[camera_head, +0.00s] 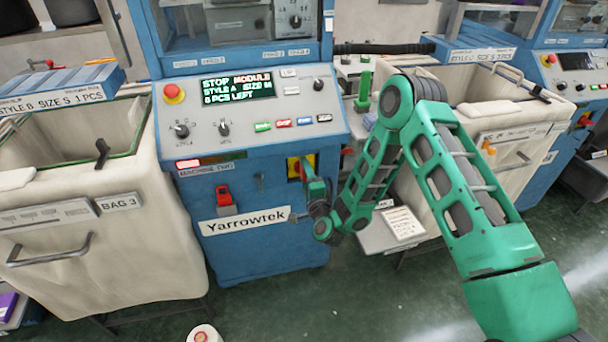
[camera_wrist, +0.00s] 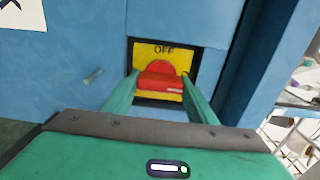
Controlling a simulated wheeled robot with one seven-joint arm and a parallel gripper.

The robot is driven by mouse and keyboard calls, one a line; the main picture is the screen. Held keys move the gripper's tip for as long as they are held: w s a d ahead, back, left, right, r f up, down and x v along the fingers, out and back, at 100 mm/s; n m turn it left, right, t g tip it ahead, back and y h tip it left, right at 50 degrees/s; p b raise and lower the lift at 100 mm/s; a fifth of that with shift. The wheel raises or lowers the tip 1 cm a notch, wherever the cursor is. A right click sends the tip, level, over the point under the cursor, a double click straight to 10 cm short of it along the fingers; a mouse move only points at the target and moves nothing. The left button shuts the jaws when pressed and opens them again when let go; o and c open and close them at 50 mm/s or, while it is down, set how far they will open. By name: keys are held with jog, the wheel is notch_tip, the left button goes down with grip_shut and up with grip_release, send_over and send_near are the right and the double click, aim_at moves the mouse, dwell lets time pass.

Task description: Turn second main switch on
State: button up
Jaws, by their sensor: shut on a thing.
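The main switch is a red rotary handle (camera_wrist: 160,82) on a yellow plate (camera_wrist: 148,52) marked OFF at its top, set in the blue front of the Yarrowtek machine. In the wrist view the red handle lies crosswise. In the head view the yellow plate (camera_head: 293,167) shows below the console's right side, partly hidden by my gripper. My gripper (camera_wrist: 160,84) has its two green fingers on either side of the red handle, shut on it. The head view also shows my gripper (camera_head: 305,168) at the switch.
The machine's console (camera_head: 255,115) with a lit display (camera_head: 237,87) sits above. A red part (camera_head: 224,195) juts from the front left of the switch. Fabric bins stand left (camera_head: 100,240) and right (camera_head: 500,120). A small shelf with a paper (camera_head: 402,226) is close beside my arm.

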jog(key=shift+d+f, duration=0.15)
jog(key=shift+d, duration=0.05)
jog(key=o, duration=0.8)
jog(key=shift+a, duration=0.1)
jog(key=shift+s, duration=0.1)
jog(key=shift+s, duration=0.35)
jog(key=v, duration=1)
jog(key=shift+w, duration=0.1)
